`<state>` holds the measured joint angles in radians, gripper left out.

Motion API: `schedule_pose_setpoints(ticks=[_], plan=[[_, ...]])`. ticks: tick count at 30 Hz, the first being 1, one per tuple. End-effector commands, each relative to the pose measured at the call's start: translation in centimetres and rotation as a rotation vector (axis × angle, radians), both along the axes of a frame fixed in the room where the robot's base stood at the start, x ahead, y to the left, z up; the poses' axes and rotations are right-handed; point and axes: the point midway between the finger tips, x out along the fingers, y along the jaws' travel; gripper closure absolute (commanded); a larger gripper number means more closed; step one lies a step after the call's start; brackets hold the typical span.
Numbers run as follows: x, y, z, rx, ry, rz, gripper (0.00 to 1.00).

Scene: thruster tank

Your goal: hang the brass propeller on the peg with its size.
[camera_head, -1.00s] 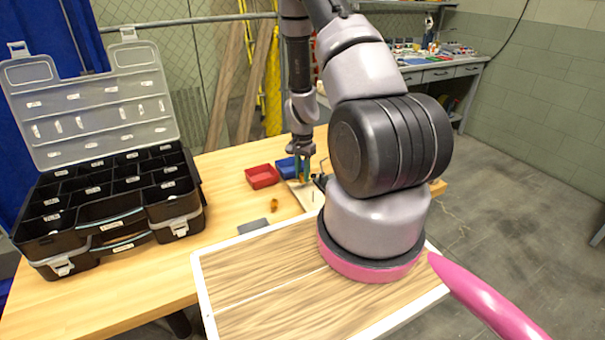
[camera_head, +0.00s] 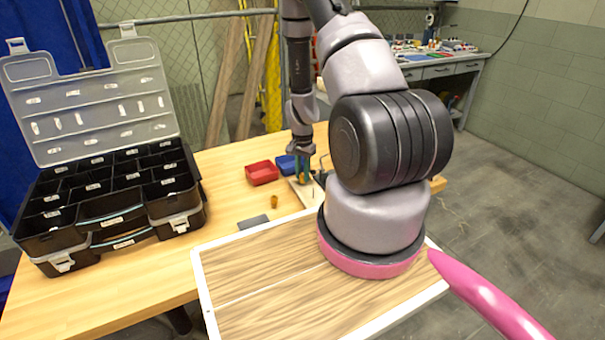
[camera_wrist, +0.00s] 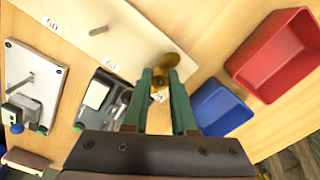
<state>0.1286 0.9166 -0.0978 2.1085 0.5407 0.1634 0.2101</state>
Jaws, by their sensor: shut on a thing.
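The brass propeller (camera_wrist: 171,61) is between the green fingertips of my gripper (camera_wrist: 160,82) in the wrist view, and my gripper is shut on it. It is at the edge of a pale board (camera_wrist: 140,38); I cannot tell whether it touches the board or a peg. The board bears a grey peg (camera_wrist: 98,30) and two white size labels. One label (camera_wrist: 52,25) seems to read 50; the other (camera_wrist: 110,65) is hard to read. In the head view my gripper (camera_head: 302,175) points down over the board (camera_head: 308,194), and the propeller is too small to make out.
A red bin (camera_head: 262,172) and a blue bin (camera_head: 286,164) stand left of my gripper. A small brass-coloured piece (camera_head: 274,202) and a grey plate (camera_head: 254,222) lie nearer. An open black organizer (camera_head: 130,224) fills the table's left. A white plate (camera_wrist: 50,68) bears a rod.

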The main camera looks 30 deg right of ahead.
Motion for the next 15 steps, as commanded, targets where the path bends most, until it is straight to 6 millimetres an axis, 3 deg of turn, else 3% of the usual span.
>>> schedule_pose_setpoints(ticks=[15], plan=[[0.00, -0.01, -0.60, 0.000, 0.000, 0.000, 1.00]])
